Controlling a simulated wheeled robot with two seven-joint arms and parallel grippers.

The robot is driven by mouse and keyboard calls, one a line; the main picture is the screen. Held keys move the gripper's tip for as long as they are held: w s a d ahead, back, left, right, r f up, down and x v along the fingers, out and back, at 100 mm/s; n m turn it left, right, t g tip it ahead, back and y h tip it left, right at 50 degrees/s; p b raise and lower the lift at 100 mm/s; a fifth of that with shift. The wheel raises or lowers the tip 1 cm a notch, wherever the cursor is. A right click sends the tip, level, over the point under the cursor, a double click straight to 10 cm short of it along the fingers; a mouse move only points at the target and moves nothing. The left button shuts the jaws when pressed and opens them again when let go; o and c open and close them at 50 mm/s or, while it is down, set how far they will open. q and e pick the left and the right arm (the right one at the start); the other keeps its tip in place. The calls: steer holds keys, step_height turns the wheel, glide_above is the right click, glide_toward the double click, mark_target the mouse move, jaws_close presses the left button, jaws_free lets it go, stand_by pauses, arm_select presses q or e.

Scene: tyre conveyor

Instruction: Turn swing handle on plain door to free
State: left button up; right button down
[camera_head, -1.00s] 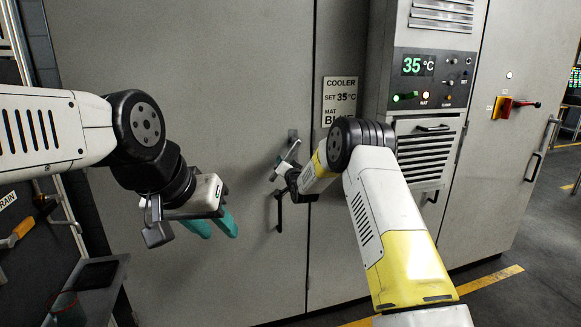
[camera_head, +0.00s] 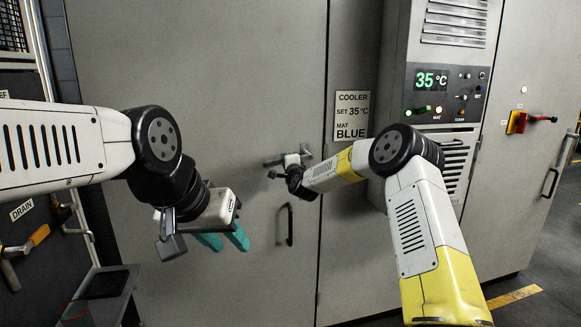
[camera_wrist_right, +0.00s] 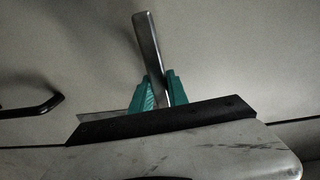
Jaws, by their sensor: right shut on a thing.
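The plain door (camera_head: 200,90) is the large grey panel left of the cooler sign. Its metal swing handle (camera_head: 272,163) sticks out near the seam at the door's right edge and lies close to level in the head view. My right gripper (camera_head: 285,166) is at this handle, small and partly hidden by its own wrist. In the right wrist view the handle's bar (camera_wrist_right: 147,42) passes between the teal fingers, which are shut on it. My left gripper (camera_head: 223,241) hangs in front of the door, left of the handle, its teal fingers apart and empty.
A black pull handle (camera_head: 288,225) is fixed on the door just below the swing handle. The cooler sign (camera_head: 351,116) and a control panel (camera_head: 447,92) are to the right. A small grey shelf (camera_head: 125,283) stands at lower left, near my left arm.

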steer(key=shift+r+m, duration=0.45)
steer(key=shift+m, duration=0.15)
steer(key=c, duration=1.3)
jaws_free()
steer(key=shift+s, duration=0.1)
steer(key=v, duration=0.7)
steer(key=shift+s+d, duration=0.1)
steer(key=shift+s, duration=0.15)
steer(key=shift+r, duration=0.1)
